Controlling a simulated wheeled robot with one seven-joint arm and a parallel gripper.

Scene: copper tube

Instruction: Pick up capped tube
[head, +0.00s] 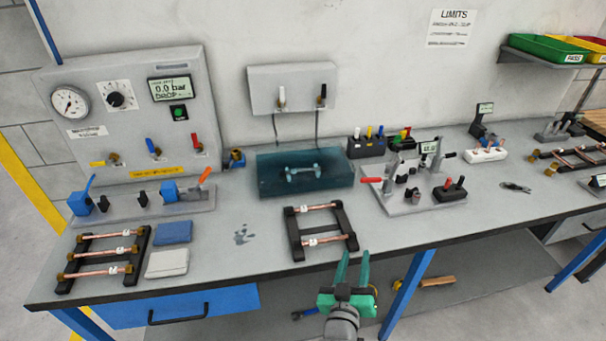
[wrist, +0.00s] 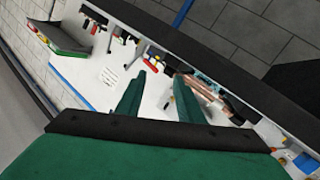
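The middle rack (head: 294,236) carries an upper tube (head: 322,207) and a lower tube (head: 325,240). The left rack (head: 142,240) carries three tubes, one of them the middle tube (head: 88,254). I cannot tell which tube is the capped one. My gripper (head: 354,256) is at the bench's front edge, right of and nearer than the middle rack. Its green fingers are apart with nothing between them. In the wrist view, copper tubing (wrist: 206,92) shows beyond the right finger of my gripper (wrist: 158,100).
A blue water tank (head: 270,180) with a pale part inside stands behind the middle rack. A grey fixture (head: 405,203) with a red handle is to the right. Blue (head: 174,232) and grey (head: 167,263) pads lie left.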

